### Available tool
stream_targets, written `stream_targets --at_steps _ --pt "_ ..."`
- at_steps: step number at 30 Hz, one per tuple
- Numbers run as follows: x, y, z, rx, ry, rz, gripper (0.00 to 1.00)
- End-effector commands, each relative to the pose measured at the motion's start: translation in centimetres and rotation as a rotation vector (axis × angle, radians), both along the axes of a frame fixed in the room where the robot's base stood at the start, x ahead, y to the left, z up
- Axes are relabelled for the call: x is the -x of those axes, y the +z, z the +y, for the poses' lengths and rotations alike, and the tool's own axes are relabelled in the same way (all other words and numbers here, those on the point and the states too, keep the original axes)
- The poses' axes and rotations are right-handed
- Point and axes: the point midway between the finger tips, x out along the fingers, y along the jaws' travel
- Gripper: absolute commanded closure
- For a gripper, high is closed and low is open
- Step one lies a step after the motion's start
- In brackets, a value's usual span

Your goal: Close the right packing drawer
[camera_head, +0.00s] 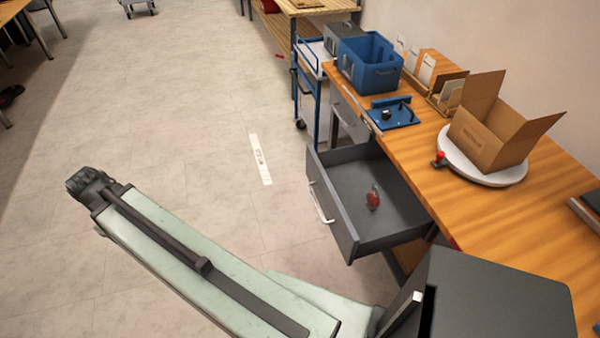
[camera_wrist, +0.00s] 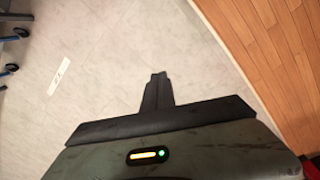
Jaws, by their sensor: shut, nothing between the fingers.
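The grey packing drawer (camera_head: 345,205) under the workbench stands pulled well out in the head view. Its silver bar handle (camera_head: 320,203) is on the front panel, facing left. A small red object (camera_head: 373,198) lies inside it. My gripper (camera_wrist: 157,82) is shut and empty in the wrist view, over bare floor. The drawer cannot be made out in the wrist view. In the head view my arm reaches to the left, apart from the drawer, and the fingertips cannot be made out there.
The wooden workbench (camera_head: 437,180) carries a blue bin (camera_head: 369,65), a cardboard box (camera_head: 490,135) on a white turntable (camera_head: 485,172) and a blue fixture. A blue-framed cart (camera_head: 308,85) stands beyond the drawer. The floor left of the drawer is clear, with a white strip (camera_head: 260,158).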

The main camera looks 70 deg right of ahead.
Motion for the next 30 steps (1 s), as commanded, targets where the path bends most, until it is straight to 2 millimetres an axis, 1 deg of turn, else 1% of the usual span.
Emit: stream_targets --at_steps 1,2,3,4,5,6,8,9,11,12,15,18,23,26,30 --pt "0.9 0.1 -5.9 0.030 0.029 0.016 1.00" --pt "1.7 0.2 -9.3 0.048 0.064 0.030 1.00" --pt "3.2 0.4 -13.7 0.069 0.113 0.055 1.00" --pt "4.6 0.5 -16.9 0.085 0.149 0.077 1.00" --pt "6.2 0.6 -20.0 0.097 0.187 0.100 1.00" --pt "8.4 0.8 -23.8 0.109 0.233 0.134 1.00" --pt "12.2 1.0 -28.9 0.119 0.302 0.186 1.00" --pt "14.7 1.2 -31.8 0.119 0.342 0.221 1.00" --pt "18.2 1.4 -35.2 0.115 0.398 0.267 1.00" --pt "20.3 1.6 -37.0 0.109 0.428 0.292 1.00" --pt "24.2 1.9 -39.9 0.093 0.488 0.340 1.00" --pt "26.1 2.0 -41.1 0.084 0.517 0.363 1.00" --pt "26.4 1.7 -41.3 0.081 0.527 0.367 1.00" --pt "26.7 0.4 -41.5 0.082 0.526 0.366 1.00" --pt "27.4 -2.6 -42.1 0.082 0.523 0.366 1.00"
